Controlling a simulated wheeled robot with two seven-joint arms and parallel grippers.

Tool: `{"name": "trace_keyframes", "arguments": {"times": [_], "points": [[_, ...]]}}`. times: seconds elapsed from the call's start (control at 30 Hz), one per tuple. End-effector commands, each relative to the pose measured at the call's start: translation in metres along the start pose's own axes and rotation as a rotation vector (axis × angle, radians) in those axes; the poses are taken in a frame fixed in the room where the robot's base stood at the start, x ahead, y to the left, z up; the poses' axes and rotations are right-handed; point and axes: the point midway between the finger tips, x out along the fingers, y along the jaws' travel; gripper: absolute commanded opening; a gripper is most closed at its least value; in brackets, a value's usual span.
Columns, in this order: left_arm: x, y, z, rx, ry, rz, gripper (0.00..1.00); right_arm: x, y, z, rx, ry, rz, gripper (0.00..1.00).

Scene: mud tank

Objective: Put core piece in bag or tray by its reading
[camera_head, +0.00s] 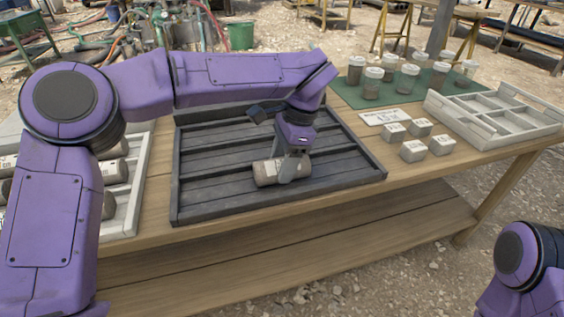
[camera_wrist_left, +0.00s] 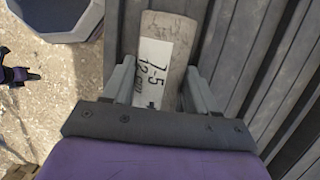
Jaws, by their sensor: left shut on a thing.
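A grey-brown cylindrical core piece (camera_head: 266,173) lies across my left gripper (camera_head: 290,170), which is shut on it. In the left wrist view the core piece (camera_wrist_left: 175,33) sits between both fingers (camera_wrist_left: 157,90). Its white label (camera_wrist_left: 153,70) reads "7-5" with a line starting "12" below, partly hard to read. The piece is over the front half of the dark grooved tray (camera_head: 205,204); I cannot tell whether it touches the grooves. At bottom right only part of my right arm shows, and its gripper is out of view.
A pale tray (camera_head: 137,185) with several core pieces stands at left, partly behind my arm. At right are a card (camera_head: 386,117), several small labelled white blocks (camera_head: 413,151), lidded jars (camera_head: 373,76) on a green mat (camera_head: 348,94), and a pale compartment tray (camera_head: 483,128).

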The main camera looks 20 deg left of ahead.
Motion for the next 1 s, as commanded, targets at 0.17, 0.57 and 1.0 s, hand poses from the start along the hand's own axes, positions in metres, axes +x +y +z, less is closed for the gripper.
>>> {"name": "trace_keyframes", "arguments": {"times": [0.17,0.57,1.0], "points": [[-0.001,0.000,0.000,0.001,0.001,-0.002,0.00,0.000,0.000,0.000,0.000,0.000,0.000,0.00],[0.001,-0.001,0.000,0.000,0.000,-0.003,0.83,0.001,0.000,0.001,0.000,0.000,0.000,0.00],[-0.045,-0.001,0.001,-0.002,0.002,-0.008,0.83,-0.013,0.001,-0.005,0.000,0.000,0.000,0.00]]}}
